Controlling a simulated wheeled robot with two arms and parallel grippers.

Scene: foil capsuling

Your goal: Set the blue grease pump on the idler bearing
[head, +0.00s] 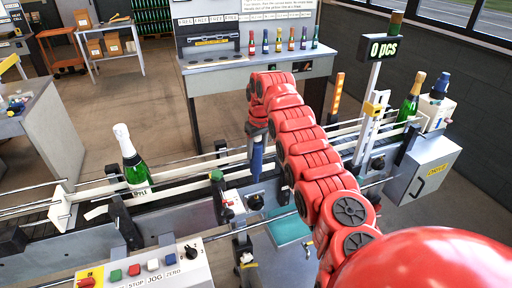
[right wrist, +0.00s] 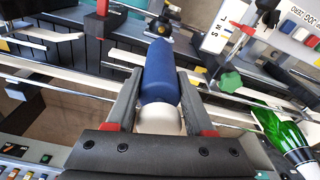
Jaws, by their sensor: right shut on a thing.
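My right gripper (head: 258,138) reaches down over the conveyor line and is shut on the blue grease pump (head: 257,158). In the right wrist view, the blue pump (right wrist: 160,75) lies between both fingers (right wrist: 159,100), with a pale rounded part near the palm. Its blue end points away from the palm. A small dark round fitting (head: 255,201) sits on the machine below the pump; it may be the idler bearing, but I cannot tell for sure. The pump appears above it and apart from it. My left gripper is not in view.
A green bottle (head: 134,165) with a white top stands on the conveyor at left. A control box (head: 145,268) with coloured buttons is at the front. A green knob (head: 216,175) and guide rails lie close to the pump. A grey cabinet (head: 428,168) stands at right.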

